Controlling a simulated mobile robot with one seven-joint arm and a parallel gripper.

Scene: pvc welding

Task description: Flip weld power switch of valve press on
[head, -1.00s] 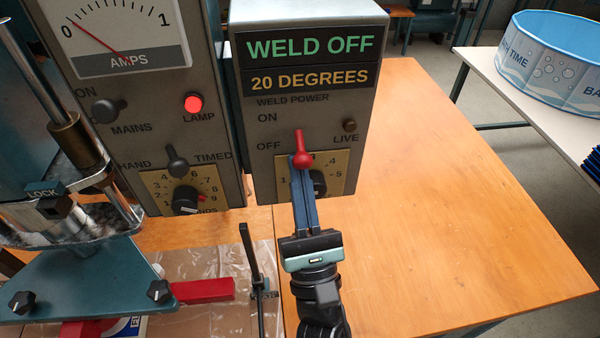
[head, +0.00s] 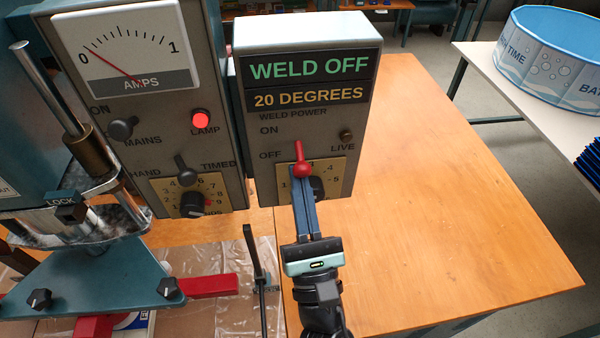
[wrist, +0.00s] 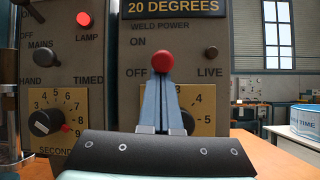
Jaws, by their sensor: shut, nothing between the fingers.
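The weld power switch (head: 302,168) is a red lever with a round knob on the weld control box (head: 256,205). Its knob hangs low beside the OFF label, and the display (head: 309,66) reads WELD OFF. In the wrist view the red knob (wrist: 162,62) sits right at the tips of my fingers. My gripper (head: 300,172) is shut and empty, its blue fingers pointing up at the knob from below. The tips are at or touching the knob; I cannot tell if they press on it. The fingers partly hide the dial behind.
The valve press (head: 95,275) and its mains panel with an AMPS meter (head: 125,50) and lit red lamp (head: 201,119) stand left. A thin black lever (head: 257,275) rises left of my arm. The wooden table (head: 440,190) is clear to the right.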

